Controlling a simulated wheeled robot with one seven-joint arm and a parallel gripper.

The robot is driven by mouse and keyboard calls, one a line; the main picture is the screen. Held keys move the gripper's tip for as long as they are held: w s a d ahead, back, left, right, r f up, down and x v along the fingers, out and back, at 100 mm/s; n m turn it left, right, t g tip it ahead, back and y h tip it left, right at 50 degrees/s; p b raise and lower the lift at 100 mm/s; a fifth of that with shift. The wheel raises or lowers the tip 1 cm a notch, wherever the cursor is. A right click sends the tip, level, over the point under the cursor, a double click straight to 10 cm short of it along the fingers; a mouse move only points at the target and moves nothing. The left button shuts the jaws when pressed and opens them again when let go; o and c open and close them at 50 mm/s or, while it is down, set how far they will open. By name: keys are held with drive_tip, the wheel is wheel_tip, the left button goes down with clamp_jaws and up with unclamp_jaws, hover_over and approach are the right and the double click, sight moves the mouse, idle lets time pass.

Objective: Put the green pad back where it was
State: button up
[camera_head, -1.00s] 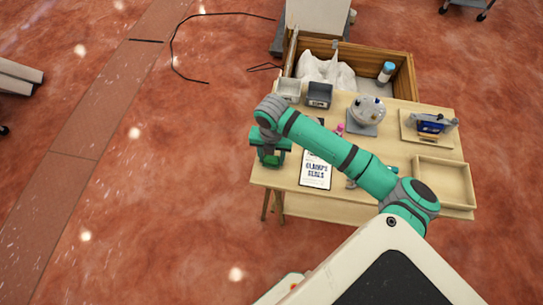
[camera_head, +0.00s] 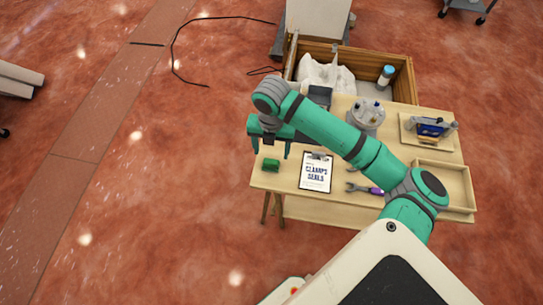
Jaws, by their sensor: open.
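The green pad (camera_head: 271,165) lies on the wooden table (camera_head: 340,203), near its left edge and left of the clipboard. It is a small dark green block. My gripper (camera_head: 270,152) is open and empty, with its fingers pointing down. It appears just beyond the pad in the picture and apart from it; its exact height above the table is hard to tell.
A clipboard (camera_head: 316,172) lies right of the pad, with a purple-handled wrench (camera_head: 364,189) beside it. A grey round fixture (camera_head: 367,114), a tray with a blue item (camera_head: 432,127) and an empty wooden tray (camera_head: 443,185) stand further right. My arm hides part of the table.

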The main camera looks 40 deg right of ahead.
sight(271, 160)
drive_tip(key=shift+r, duration=2.2)
